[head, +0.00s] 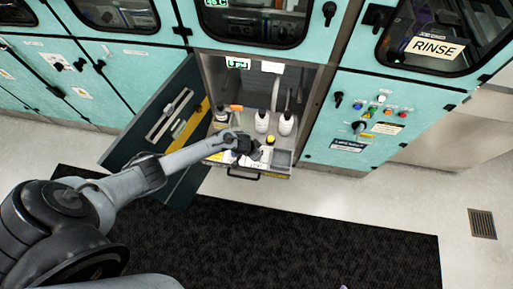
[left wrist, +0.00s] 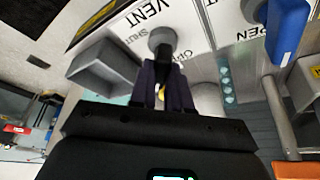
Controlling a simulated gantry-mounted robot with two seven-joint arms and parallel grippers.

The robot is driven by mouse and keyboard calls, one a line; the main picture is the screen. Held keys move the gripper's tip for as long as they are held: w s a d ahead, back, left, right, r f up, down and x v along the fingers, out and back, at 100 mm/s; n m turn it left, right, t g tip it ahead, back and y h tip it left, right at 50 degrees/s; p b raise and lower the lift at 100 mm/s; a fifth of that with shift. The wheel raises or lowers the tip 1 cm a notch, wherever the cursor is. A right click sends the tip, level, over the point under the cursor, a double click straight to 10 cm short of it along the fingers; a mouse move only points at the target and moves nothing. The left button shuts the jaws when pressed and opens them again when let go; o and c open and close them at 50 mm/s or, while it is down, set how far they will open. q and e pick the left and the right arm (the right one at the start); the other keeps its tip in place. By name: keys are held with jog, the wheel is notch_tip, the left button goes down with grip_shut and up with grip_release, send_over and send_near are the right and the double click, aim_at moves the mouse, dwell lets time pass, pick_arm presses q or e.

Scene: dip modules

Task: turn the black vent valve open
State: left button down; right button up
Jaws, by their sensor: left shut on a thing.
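In the left wrist view the black vent valve (left wrist: 163,57) has a round grey base on a white panel (left wrist: 203,25). The panel reads VENT, with SHUT to one side and another partly hidden word, probably OPEN, on the other. The handle points down in the picture, between the two dark fingers of my left gripper (left wrist: 164,90), which is shut on it. In the head view my left gripper (head: 257,153) is over the pulled-out shelf (head: 246,174) of the open cabinet, and it hides the valve. My right gripper is not in view.
A blue handle (left wrist: 288,30) stands close by. A grey bin (left wrist: 105,65) sits on the other side. White bottles (head: 262,122) stand at the back of the shelf. A control panel (head: 375,110) is right.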

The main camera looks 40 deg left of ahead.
pick_arm(q)
jog(key=n+p, duration=0.1)
jog(key=n, duration=0.1)
jog(key=n+y+p, duration=0.1)
jog(key=shift+s+d+f+n, duration=0.1)
jog(key=shift+s+d+n, duration=0.1)
jog(key=shift+n, duration=0.2)
jog(key=n, duration=0.1)
jog(key=n+y+p, duration=0.1)
jog(key=n, duration=0.1)
jog(key=shift+f+g+y, duration=0.15)
jog(key=shift+g+y, duration=0.15)
jog(key=shift+n+y, duration=0.3)
jog(key=shift+n, duration=0.4)
jog(key=shift+a, duration=0.1)
jog(key=c, duration=1.1)
grip_release()
jog(key=shift+w, duration=0.15)
